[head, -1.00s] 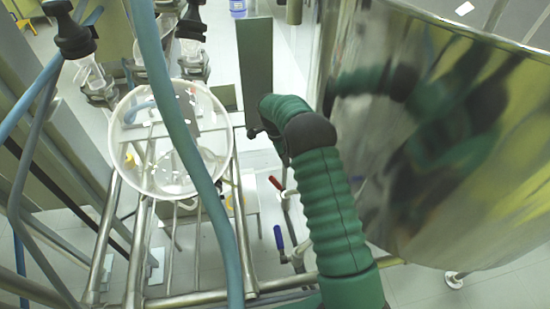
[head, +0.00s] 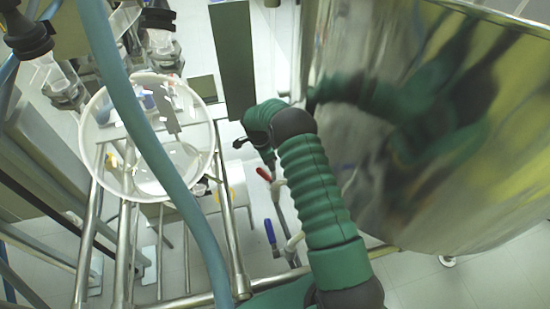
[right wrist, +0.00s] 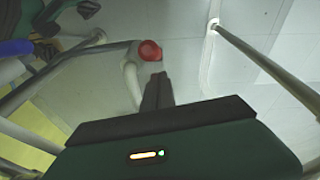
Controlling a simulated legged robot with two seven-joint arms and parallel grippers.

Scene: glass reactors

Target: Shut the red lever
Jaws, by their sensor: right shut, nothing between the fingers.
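The red lever (head: 264,174) sits on a thin pipe below my right forearm in the head view, slanting up to the left. In the right wrist view the red lever (right wrist: 150,50) shows as a rounded red end just beyond my fingertips. My right gripper (right wrist: 157,80) is shut and empty, its dark fingers pointing at the lever. I cannot tell whether they touch it. In the head view the right gripper (head: 273,166) is small and partly hidden, just above the lever. My left gripper is not in view.
A blue lever (head: 270,232) stands below the red one. A large shiny metal vessel (head: 440,130) fills the right. A round glass reactor (head: 150,180) in a metal tube frame (head: 228,220) is on the left, with a blue hose (head: 150,140) in front.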

